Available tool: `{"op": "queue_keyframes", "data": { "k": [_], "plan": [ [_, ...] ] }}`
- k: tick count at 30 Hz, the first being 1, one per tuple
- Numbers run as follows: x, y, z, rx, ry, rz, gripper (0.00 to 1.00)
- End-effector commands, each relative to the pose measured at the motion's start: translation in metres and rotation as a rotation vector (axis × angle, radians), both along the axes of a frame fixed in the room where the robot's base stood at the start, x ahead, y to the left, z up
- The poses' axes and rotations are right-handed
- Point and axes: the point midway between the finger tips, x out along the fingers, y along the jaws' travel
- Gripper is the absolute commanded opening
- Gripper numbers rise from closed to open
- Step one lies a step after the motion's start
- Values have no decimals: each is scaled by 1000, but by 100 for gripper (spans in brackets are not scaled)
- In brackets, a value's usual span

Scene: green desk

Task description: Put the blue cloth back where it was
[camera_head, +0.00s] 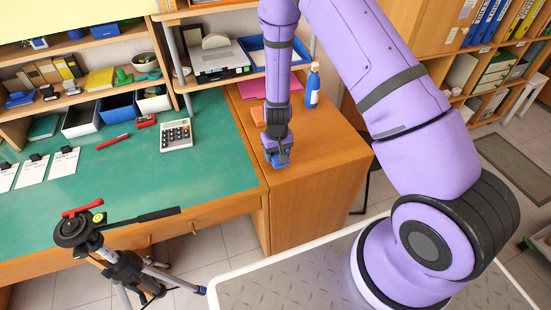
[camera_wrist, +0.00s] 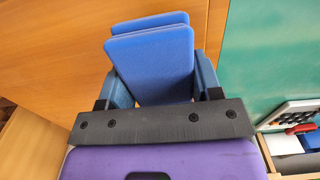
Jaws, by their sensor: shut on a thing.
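The blue cloth (camera_wrist: 152,62) shows in the wrist view as two flat blue layers with rounded corners, one in front of the other. My gripper (camera_wrist: 165,85) is shut on it, with a finger at each side, and the cloth sticks out past the fingers. In the head view my gripper (camera_head: 278,156) hangs over the front part of the wooden side cabinet top, and a bit of blue shows at its tip. I cannot tell whether the cloth touches the wood.
A calculator (camera_head: 176,135) lies on the green desk (camera_head: 120,185). The cabinet top (camera_head: 325,150) is clear to the right.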

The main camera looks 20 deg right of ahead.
Motion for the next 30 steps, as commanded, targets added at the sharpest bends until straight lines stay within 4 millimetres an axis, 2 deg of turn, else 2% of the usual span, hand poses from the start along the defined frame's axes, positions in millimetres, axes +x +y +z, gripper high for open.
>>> {"op": "queue_keyframes", "data": {
  "k": [4,12,23,24,27,30],
  "plan": [
    [10,2,-1,-1,-2,1,24],
    [9,2,-35,0,1,0,24],
    [9,2,-38,0,0,0,24],
    [9,2,-39,0,0,0,61],
    [9,2,-38,0,0,0,84],
    [9,2,-38,0,0,0,84]
  ]
}}
